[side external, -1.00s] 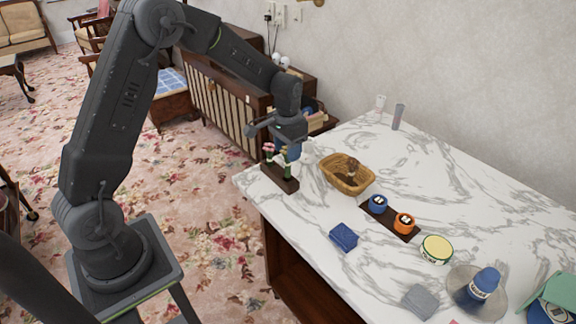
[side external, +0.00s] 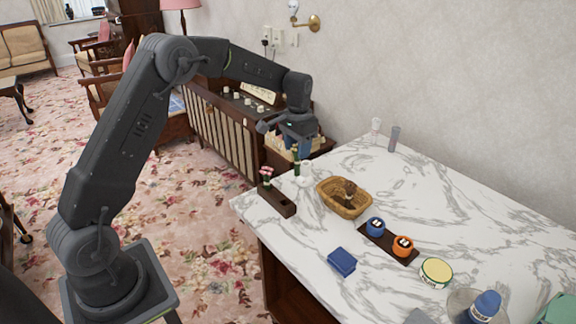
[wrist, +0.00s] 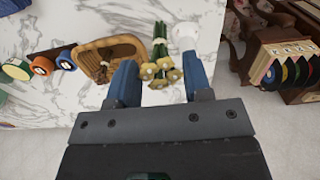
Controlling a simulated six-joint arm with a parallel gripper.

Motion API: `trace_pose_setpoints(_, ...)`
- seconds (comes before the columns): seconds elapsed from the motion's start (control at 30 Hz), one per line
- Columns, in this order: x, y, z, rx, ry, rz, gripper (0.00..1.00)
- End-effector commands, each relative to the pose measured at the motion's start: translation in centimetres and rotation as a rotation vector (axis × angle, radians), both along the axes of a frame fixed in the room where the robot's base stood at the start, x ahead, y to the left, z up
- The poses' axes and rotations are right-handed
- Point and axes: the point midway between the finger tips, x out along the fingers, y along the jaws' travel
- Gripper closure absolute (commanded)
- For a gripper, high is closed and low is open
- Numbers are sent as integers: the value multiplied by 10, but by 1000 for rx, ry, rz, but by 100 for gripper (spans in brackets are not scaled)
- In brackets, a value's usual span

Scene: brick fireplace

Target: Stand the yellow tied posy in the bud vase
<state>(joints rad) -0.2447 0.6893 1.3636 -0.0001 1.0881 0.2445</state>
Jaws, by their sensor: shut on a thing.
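My gripper (side external: 301,150) is shut on the yellow tied posy (wrist: 160,72), whose yellow heads sit between the two blue fingers in the wrist view. Its green stems (side external: 296,164) hang down below the fingers in the side view, clear of the wooden holder. The white bud vase (side external: 307,168) stands at the table's far left corner, just right of the stems in the side view. It also shows in the wrist view (wrist: 184,32), beyond the right finger. Its mouth is hard to make out. The stems look beside the vase, not in it.
A dark wooden holder (side external: 283,205) with a pink posy (side external: 266,174) stands at the table's left edge. A wicker basket (side external: 335,200) is close to the right. A dark tray (side external: 375,238) with blue and orange pots, and a blue block (side external: 341,262), lie farther right.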

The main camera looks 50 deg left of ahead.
Motion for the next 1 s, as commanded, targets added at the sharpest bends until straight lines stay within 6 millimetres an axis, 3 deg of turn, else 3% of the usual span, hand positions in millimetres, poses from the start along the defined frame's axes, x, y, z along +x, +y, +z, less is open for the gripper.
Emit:
trace_pose_setpoints(0.2,42,21,25,0,-1,1,71)
trace_pose_setpoints(0.4,63,34,45,0,0,1,71)
trace_pose_setpoints(0.63,71,40,57,0,1,0,71)
trace_pose_setpoints(1.0,72,41,59,0,1,0,71)
